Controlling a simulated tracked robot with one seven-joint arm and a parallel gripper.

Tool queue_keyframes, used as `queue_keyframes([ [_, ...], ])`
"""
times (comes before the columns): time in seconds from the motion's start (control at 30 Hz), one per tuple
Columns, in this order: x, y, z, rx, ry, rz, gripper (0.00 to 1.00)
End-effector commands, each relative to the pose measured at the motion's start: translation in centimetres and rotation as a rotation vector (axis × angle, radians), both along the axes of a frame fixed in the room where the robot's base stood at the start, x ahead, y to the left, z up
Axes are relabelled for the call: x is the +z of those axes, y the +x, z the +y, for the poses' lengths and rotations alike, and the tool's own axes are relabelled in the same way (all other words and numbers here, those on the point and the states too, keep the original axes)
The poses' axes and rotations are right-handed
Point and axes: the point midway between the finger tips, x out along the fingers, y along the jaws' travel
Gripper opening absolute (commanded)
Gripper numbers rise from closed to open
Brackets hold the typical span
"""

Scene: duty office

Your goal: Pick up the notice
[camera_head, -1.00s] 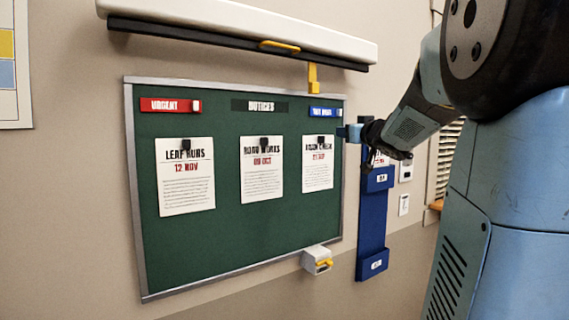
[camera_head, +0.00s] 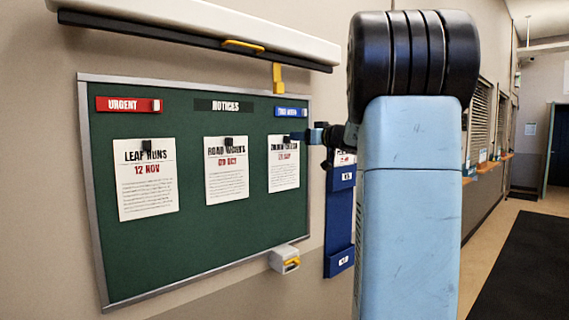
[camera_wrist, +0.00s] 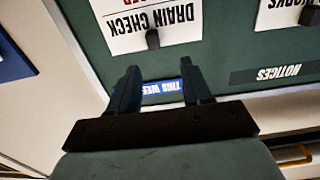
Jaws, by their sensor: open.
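Three white notices hang under dark clips on the green board (camera_head: 200,240). The left one is "LEAF RUNS" (camera_head: 147,190), the middle one "ROAD WORKS" (camera_head: 227,180), and the right one "DRAIN CHECK" (camera_head: 284,174). The Drain Check notice also shows upside down in the wrist view (camera_wrist: 185,22), with its dark clip (camera_wrist: 152,39). My gripper (camera_head: 298,136) is near the top right of this notice. In the wrist view my gripper (camera_wrist: 160,76) is open and empty, its fingers either side of the blue "THIS WEEK" label (camera_wrist: 162,87). Contact with the board cannot be told.
A red "URGENT" label (camera_head: 128,104) and a dark "NOTICES" label (camera_head: 223,106) sit along the board's top. A white housing (camera_head: 200,25) juts out above. A small white box (camera_head: 289,258) is at the lower right edge, beside a blue wall holder (camera_head: 340,225).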

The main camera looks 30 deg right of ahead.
Motion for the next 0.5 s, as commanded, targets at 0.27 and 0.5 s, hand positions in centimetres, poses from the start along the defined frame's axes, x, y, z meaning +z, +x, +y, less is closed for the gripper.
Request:
queue_keyframes([
  [0.27,-0.1,1.6,0.3,-0.001,-0.001,0.001,0.49],
  [0.5,-0.5,3.9,0.4,0.000,0.000,0.001,0.49],
])
